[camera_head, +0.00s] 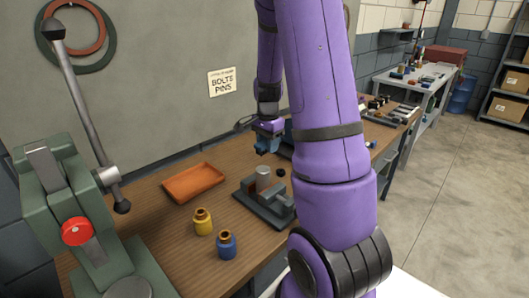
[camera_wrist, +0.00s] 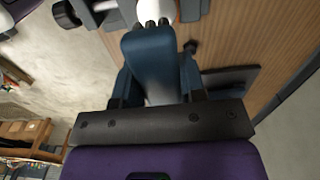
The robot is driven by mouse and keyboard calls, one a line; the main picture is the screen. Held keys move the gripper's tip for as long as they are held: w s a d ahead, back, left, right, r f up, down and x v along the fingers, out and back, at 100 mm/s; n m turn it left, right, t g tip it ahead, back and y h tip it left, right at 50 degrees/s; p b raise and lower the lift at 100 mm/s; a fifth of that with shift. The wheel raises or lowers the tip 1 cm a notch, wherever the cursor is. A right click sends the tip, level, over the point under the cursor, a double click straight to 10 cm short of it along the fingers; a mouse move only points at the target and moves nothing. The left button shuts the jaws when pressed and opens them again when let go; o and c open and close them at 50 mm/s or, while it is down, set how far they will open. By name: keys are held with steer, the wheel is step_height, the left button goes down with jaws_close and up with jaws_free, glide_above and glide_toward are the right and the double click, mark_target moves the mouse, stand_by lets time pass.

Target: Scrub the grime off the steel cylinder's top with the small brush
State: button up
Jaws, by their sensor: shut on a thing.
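The steel cylinder (camera_head: 263,178) stands upright in a grey fixture (camera_head: 272,211) on the wooden bench. My gripper (camera_head: 267,143) is above the cylinder in the head view, with a visible gap between them. In the wrist view, my gripper (camera_wrist: 156,82) is shut on a blue block with dark tufts at its far end, which looks like the small brush (camera_wrist: 150,50). A pale round shape, likely the cylinder, shows partly behind the tufts. I cannot make out any grime on the cylinder's top.
An orange tray (camera_head: 193,182) lies left of the fixture. A yellow bottle (camera_head: 203,223) and a blue bottle (camera_head: 226,246) stand in front of it. A green lever press (camera_head: 75,215) is at far left. My arm hides the bench's right part.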

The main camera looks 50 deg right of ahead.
steer(key=shift+r, duration=0.95)
